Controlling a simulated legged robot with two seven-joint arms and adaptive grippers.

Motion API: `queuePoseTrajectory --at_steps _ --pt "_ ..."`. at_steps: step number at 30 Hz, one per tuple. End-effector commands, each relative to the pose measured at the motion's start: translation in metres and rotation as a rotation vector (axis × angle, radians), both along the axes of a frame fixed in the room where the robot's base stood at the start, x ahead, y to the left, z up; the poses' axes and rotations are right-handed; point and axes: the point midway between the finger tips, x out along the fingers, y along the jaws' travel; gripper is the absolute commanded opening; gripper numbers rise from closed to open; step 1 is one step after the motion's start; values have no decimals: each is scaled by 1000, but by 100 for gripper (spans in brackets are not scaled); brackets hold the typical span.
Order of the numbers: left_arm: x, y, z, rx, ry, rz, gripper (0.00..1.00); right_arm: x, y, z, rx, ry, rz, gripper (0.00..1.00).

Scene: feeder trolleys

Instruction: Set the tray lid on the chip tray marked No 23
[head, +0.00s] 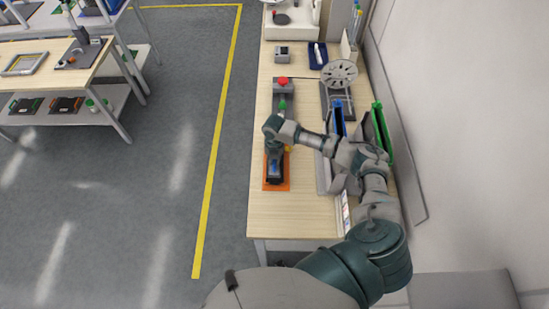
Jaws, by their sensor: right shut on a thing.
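My right gripper (274,173) points down at the left part of the wooden bench, over a flat orange piece (283,186). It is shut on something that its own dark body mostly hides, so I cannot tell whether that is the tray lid. The orange piece shows only around the gripper. I cannot make out a chip tray or read a No 23 mark. My left gripper is out of view.
A grey unit with a red button (283,81) stands behind the gripper. A grey reel (339,73), a blue upright holder (338,118) and a green one (382,130) stand to the right, near the wall. The bench front (290,215) is bare.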

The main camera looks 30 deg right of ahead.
Motion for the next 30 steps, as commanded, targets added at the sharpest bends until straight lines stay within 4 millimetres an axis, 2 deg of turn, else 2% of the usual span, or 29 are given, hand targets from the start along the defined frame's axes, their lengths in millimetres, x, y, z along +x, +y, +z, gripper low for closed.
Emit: queuePoseTrajectory --at_steps 30 --pt "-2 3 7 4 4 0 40 0 -1 0 1 -1 -1 0"
